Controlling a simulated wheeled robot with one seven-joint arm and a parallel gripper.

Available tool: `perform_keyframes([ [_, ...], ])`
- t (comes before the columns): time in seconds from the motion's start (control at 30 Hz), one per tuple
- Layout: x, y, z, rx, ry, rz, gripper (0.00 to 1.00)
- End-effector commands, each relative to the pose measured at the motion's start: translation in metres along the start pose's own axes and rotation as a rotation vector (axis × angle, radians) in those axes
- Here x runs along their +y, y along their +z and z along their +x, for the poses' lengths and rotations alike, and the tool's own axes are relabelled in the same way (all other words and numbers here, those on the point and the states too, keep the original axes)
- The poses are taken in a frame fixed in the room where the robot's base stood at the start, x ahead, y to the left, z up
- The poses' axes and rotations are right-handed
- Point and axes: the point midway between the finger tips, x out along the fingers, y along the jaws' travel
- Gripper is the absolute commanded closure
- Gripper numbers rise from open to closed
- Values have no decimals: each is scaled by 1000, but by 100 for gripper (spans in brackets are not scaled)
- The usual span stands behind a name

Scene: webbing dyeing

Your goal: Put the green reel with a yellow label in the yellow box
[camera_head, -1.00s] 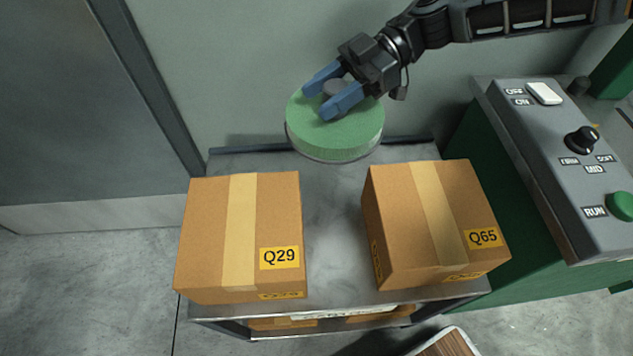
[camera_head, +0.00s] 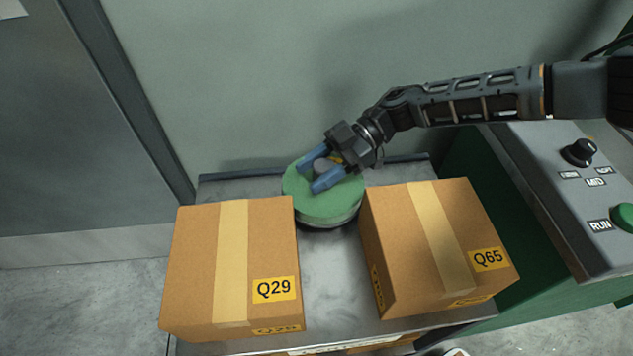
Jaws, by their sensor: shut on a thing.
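The green reel (camera_head: 325,207) is a flat green disc with a pale side and a grey hub. A small yellow patch shows by the hub, partly hidden by my gripper; I cannot tell whether it is a label. My gripper (camera_head: 312,178) has blue fingers and is shut on the reel's hub from above. The reel is low over the back of the metal shelf top, near the gap between two cardboard boxes. I cannot tell whether it touches the shelf. No yellow box is in view.
Cardboard box Q29 (camera_head: 197,265) stands left and cardboard box Q65 (camera_head: 402,235) right on the metal shelf top (camera_head: 325,270). The strip between them is bare. A wall rises behind the shelf. A grey control panel (camera_head: 560,190) on a green machine stands at right.

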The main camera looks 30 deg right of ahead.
Motion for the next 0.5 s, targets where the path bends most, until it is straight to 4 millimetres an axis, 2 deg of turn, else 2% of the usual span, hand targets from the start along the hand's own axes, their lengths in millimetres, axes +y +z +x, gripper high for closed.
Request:
perform_keyframes([
  [0.23, 0, 29, 13, 2, 0, 1, 100],
  [0.5, 0, 31, 13, 1, 0, 0, 100],
])
